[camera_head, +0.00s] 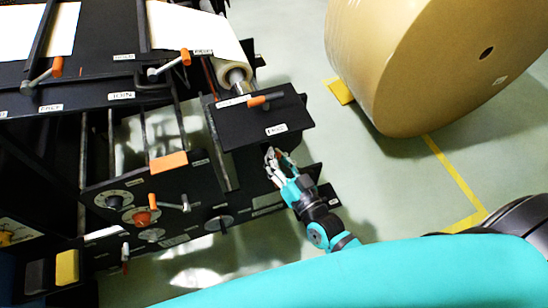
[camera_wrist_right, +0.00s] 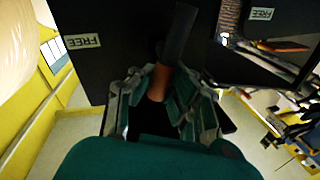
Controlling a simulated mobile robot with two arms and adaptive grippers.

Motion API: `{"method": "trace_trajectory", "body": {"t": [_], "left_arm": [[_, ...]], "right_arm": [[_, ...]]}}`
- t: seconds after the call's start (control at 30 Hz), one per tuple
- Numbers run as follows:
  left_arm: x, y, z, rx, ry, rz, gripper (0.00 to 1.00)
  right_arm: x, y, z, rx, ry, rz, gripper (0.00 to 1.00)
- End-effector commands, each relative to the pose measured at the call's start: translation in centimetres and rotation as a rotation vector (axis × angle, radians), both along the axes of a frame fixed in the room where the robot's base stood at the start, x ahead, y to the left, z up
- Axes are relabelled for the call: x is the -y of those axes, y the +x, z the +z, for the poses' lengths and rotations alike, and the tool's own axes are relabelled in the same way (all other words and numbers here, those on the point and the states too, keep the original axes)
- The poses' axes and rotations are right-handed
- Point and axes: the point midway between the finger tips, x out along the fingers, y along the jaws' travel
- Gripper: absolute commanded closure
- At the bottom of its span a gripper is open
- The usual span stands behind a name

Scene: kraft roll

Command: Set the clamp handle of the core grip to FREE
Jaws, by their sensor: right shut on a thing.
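My right gripper (camera_head: 278,160) is beside the lower edge of a black plate (camera_head: 240,135) labelled FREE (camera_head: 277,130). In the right wrist view the gripper (camera_wrist_right: 160,108) is shut on an orange handle (camera_wrist_right: 159,82), with a dark lever running up from it. An upside-down FREE label (camera_wrist_right: 83,41) shows to the left of that handle. In the head view a handle with an orange grip (camera_head: 258,101) lies on the black plate. I cannot tell whether it is the held one. Its clamp position is unclear. My left gripper is not in view.
A large kraft roll (camera_head: 430,60) stands at the upper right, with yellow floor lines (camera_head: 452,170) near it. More orange-tipped levers (camera_head: 185,58) sit on the machine at the left. A control panel (camera_head: 140,225) with knobs is at the lower left. Floor right of my gripper is clear.

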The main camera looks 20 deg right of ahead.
Motion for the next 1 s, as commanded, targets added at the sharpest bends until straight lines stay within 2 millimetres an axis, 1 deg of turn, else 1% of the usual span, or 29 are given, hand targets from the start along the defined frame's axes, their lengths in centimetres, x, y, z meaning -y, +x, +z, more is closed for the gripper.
{"method": "trace_trajectory", "body": {"t": [0.03, 0.4, 1.0], "left_arm": [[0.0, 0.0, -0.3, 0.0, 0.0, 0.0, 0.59], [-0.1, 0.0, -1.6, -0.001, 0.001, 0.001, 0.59], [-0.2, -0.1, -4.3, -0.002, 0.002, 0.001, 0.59]], "right_arm": [[0.1, 0.0, -0.3, -0.002, 0.044, 0.001, 1.0], [1.0, -0.1, -0.9, -0.015, 0.398, -0.001, 1.0], [1.8, 0.0, -2.3, -0.036, 0.957, -0.002, 1.0]]}}
